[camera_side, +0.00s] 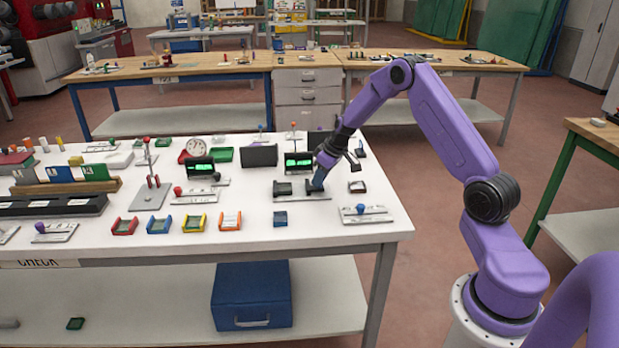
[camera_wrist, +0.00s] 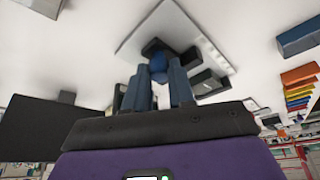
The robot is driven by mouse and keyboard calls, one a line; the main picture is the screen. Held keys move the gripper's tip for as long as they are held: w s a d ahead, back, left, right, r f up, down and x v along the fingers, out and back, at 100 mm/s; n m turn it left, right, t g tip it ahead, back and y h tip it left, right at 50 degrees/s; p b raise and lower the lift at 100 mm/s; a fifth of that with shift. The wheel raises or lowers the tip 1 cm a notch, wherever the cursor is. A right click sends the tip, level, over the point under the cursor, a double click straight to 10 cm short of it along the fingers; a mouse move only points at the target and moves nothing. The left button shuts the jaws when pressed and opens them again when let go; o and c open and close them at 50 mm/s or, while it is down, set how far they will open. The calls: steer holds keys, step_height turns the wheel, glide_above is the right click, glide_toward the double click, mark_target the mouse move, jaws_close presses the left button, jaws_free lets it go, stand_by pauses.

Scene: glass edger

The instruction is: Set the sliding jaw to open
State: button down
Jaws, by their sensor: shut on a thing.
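A grey plate (camera_side: 305,197) with dark blocks on it lies on the white bench, under my gripper. One dark block (camera_side: 283,188) stands at the plate's left in the side view, apart from my gripper. My gripper (camera_side: 317,185) reaches down over the plate's right part. In the wrist view, my gripper's two blue-grey fingers (camera_wrist: 159,88) are shut on a small blue piece (camera_wrist: 158,67), which seems to be the sliding jaw's handle. The plate (camera_wrist: 140,28) shows beyond the fingertips. The fingers and wrist hide part of the jaw, and I cannot tell its exact position.
A small display with green digits (camera_side: 299,160) stands just behind the plate. Coloured trays (camera_side: 194,221) line the front left.

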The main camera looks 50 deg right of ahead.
steer(key=shift+s+d, duration=0.3)
steer(key=c, duration=0.9)
jaws_free()
steer(key=shift+c, duration=0.2)
steer(key=v, duration=1.7)
steer(key=shift+r, duration=0.2)
steer(key=shift+s, duration=0.1)
